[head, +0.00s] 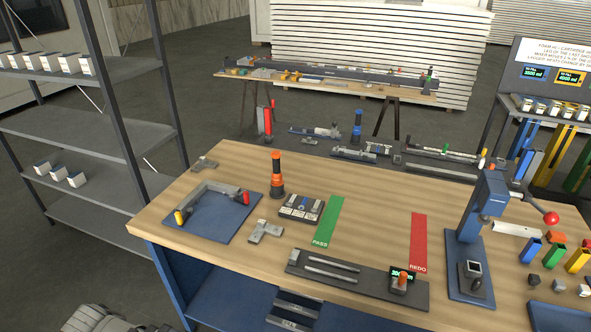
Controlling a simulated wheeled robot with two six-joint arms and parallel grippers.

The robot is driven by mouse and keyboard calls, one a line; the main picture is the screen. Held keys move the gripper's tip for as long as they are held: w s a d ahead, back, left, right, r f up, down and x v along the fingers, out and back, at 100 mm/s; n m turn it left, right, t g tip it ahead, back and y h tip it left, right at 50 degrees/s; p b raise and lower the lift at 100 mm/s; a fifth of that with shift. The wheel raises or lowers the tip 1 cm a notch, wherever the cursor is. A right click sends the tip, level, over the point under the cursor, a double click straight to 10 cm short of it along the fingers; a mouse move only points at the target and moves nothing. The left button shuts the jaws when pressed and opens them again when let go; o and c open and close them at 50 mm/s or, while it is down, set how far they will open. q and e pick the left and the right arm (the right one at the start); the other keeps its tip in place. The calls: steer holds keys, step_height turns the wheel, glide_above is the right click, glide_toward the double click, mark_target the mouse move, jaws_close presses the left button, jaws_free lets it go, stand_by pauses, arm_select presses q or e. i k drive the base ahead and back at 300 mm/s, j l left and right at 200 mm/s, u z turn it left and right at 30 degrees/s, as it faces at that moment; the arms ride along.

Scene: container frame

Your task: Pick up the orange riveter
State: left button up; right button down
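An upright orange and black tool (277,178), which looks like the orange riveter, stands on the wooden workbench (375,205). It is behind the grey bracket and left of the dark tray, and nothing touches it. No gripper fingers show in the head view. A grey mechanical part, perhaps mine, shows at the bottom left edge, cut off by the frame.
A blue mat (215,225) with a grey frame lies left of the tool. A dark tray (300,208), a grey bracket (265,231), a green PASS strip (329,222) and a red REDO strip (418,242) are nearby. A blue press (484,210) stands right.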

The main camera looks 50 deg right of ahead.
mark_target(277, 180)
steer(key=i+z, duration=0.15)
steer(key=z, duration=0.35)
steer(key=i+z, duration=0.2)
steer(key=z, duration=0.25)
steer(key=i+j+z, duration=0.15)
steer(key=z, duration=0.35)
steer(key=i+z, duration=0.2)
steer(key=z, duration=0.3)
steer(key=i+j+z, duration=0.15)
steer(key=z, duration=0.3)
steer(key=i+j+z, duration=0.2)
steer(key=z, duration=0.3)
